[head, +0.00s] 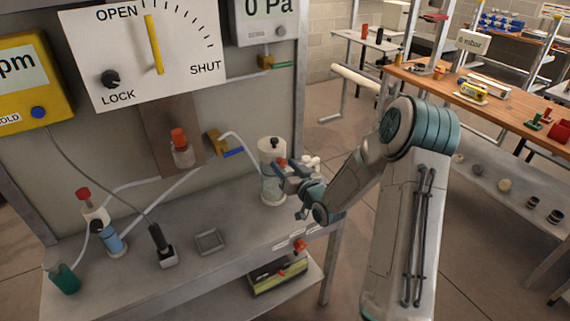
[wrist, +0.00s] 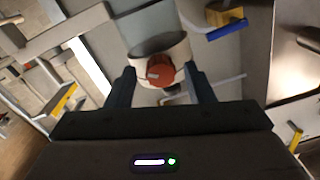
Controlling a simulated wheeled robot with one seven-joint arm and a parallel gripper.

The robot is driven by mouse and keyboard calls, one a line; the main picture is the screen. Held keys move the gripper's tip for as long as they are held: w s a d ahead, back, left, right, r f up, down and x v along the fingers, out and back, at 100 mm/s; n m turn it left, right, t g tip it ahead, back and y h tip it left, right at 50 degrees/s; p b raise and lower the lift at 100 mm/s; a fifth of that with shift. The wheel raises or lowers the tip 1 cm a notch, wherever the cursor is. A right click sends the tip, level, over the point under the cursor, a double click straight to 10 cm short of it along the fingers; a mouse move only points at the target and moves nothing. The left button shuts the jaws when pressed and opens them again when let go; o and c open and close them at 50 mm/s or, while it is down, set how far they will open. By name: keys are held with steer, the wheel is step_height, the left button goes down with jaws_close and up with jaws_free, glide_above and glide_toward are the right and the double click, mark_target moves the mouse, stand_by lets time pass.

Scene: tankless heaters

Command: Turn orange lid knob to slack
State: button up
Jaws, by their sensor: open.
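An orange-red knob (wrist: 160,67) with a pale mark shows in the wrist view on the white body of a canister. In the head view the clear and white canister (head: 271,188) stands on the grey bench, with a small black knob on top. A bit of the orange knob (head: 282,161) shows at the canister's right side, beside my gripper (head: 285,172). In the wrist view my gripper (wrist: 160,82) is open, one finger on each side of the knob. I cannot tell whether either finger touches it.
A dial board (head: 180,60) marked OPEN, SHUT and LOCK stands behind, its yellow pointer near upright. An orange-capped bottle (head: 182,152) and a blue-handled valve (head: 222,146) are left of the canister. A small grey tray (head: 209,242) lies on the bench, with clear surface around it.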

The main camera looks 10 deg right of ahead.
steer(key=shift+w+a, duration=0.1)
steer(key=shift+w, duration=0.1)
steer(key=c, duration=1)
